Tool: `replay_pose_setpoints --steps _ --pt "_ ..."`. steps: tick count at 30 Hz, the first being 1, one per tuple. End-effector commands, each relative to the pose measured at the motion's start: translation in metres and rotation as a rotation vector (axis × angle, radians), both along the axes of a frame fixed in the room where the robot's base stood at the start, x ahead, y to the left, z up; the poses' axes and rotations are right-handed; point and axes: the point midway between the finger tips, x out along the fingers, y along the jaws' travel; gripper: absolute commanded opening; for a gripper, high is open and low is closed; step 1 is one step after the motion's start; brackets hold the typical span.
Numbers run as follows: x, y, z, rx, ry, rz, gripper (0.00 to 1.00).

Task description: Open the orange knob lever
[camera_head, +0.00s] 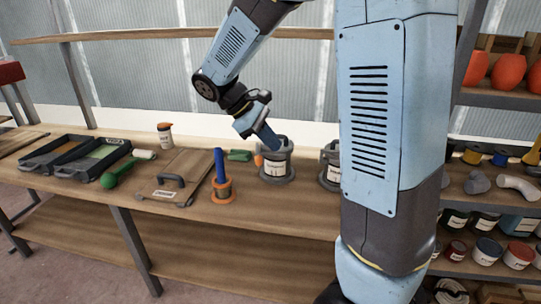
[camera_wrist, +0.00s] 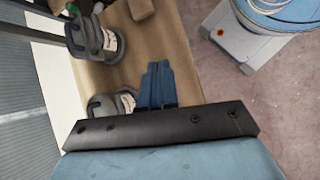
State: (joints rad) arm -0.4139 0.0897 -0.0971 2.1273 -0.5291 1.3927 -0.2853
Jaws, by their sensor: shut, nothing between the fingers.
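A small orange knob (camera_head: 259,160) shows at the left side of a round grey labelled unit (camera_head: 276,169) on the bench in the head view. I cannot make out its lever clearly. My gripper (camera_head: 271,140) is shut and empty, with its blue fingers pointing down at the top of this unit. I cannot tell whether they touch it. In the wrist view, the shut fingers (camera_wrist: 156,72) are in front, with one grey unit (camera_wrist: 108,103) beside them and another (camera_wrist: 95,42) further up. I cannot pick out the orange knob there.
A second grey unit (camera_head: 331,170) stands to the right, partly behind my arm. A blue-handled tool in an orange holder (camera_head: 221,190), a hatch board with a handle (camera_head: 172,181) and a green object (camera_head: 239,156) lie to the left. Shelves (camera_head: 500,90) stand at right.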

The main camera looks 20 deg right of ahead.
Motion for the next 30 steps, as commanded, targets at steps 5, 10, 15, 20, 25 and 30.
replay_pose_setpoints --steps 5,10,15,20,25,30 --pt "-0.03 -0.014 0.018 0.126 -0.129 -0.104 0.0" --pt "-0.056 -0.022 0.031 0.238 -0.252 -0.198 0.0" --pt "-0.082 -0.027 0.043 0.349 -0.377 -0.298 0.0" --pt "-0.102 -0.029 0.051 0.443 -0.483 -0.382 0.0" --pt "-0.114 -0.028 0.055 0.516 -0.557 -0.445 0.0" --pt "-0.123 -0.028 0.059 0.588 -0.617 -0.505 0.0"
